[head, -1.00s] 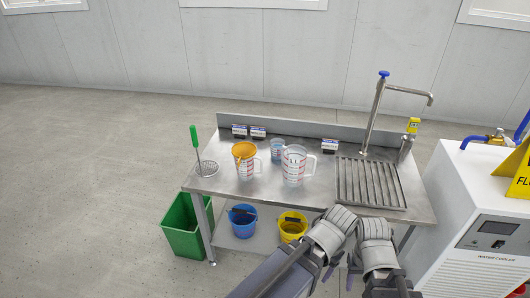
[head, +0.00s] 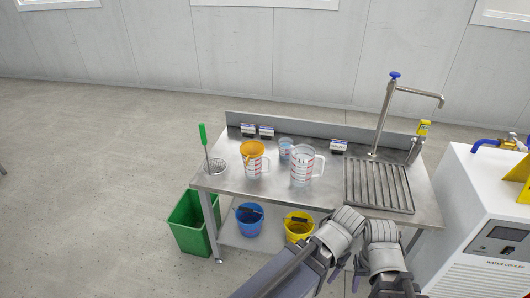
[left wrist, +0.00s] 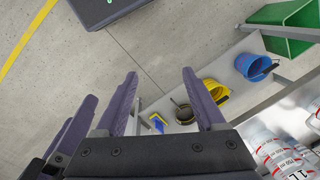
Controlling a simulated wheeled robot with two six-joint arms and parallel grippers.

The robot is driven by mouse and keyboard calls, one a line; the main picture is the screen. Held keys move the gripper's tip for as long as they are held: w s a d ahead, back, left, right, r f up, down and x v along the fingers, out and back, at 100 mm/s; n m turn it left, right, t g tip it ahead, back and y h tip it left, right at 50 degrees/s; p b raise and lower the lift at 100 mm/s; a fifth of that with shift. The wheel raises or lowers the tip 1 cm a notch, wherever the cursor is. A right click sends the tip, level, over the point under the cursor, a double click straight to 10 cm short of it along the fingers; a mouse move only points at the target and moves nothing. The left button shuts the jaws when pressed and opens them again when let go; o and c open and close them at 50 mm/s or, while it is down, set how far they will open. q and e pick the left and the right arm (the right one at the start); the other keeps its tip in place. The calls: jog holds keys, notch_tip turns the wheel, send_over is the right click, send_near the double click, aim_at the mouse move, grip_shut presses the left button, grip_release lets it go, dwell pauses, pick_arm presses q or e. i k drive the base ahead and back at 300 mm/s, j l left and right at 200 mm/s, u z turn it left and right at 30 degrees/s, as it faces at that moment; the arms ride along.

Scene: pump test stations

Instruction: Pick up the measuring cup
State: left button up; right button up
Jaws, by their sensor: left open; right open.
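A clear measuring cup (head: 302,168) with red markings and a handle on its right stands upright on the steel bench. Left of it is a similar cup (head: 252,172) with an orange funnel-like piece in its top. A smaller clear cup (head: 285,150) stands behind, between them. Clear cups with red print (left wrist: 292,158) also show at the lower right of the left wrist view. My left gripper (left wrist: 160,74) is open and empty, with its fingers apart from the cups. My right gripper (head: 347,268) is open at the bench's front, low in the head view, partly hidden by arm links.
Below are blue (head: 249,222) and yellow (head: 298,230) buckets. A green bin (head: 190,228) stands left; a white water cooler (head: 470,215) stands right.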

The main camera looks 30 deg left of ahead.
aim_at(284, 144)
jog(key=i+j, duration=0.75)
jog(key=j, duration=0.3)
jog(key=l+z, duration=0.05)
